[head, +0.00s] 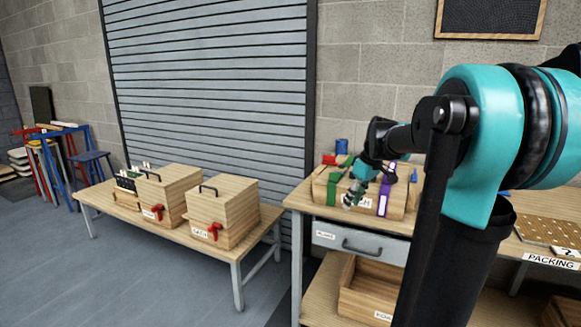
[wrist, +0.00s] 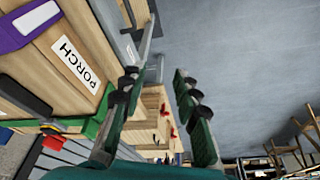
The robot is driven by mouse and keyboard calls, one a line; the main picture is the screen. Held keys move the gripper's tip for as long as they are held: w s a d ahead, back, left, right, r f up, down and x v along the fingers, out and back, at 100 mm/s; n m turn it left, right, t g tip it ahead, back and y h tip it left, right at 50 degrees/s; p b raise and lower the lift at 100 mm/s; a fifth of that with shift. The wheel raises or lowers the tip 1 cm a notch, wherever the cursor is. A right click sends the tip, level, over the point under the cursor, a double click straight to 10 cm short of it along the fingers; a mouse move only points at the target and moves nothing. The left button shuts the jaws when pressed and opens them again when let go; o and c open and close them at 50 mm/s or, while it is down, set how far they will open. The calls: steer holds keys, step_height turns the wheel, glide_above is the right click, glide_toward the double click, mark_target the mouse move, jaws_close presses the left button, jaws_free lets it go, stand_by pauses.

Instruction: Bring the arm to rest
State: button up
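My gripper (head: 354,193) hangs at the end of my teal and black arm, in front of a wooden box (head: 325,190) on the workbench in the head view. In the wrist view my gripper (wrist: 156,80) has its two dark green fingers spread apart, with nothing between them. The box has a label reading PORCH (wrist: 76,61), a purple strap (head: 383,198) and a green strap. In the wrist view the box lies to the left of the fingers. I cannot tell whether the left finger touches it.
The workbench (head: 300,199) has a grey drawer (head: 340,241) and an open wooden crate (head: 365,298) below. The floor (head: 110,285) in front is clear.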

steer(key=s+f+m+t+h, duration=0.1)
steer(key=s+f+m, duration=0.7)
steer(key=s+f, duration=1.2)
steer(key=s+a+h, duration=0.1)
steer(key=s, duration=0.2)
steer(key=shift+s+f+t, duration=0.3)
steer(key=shift+f, duration=0.05)
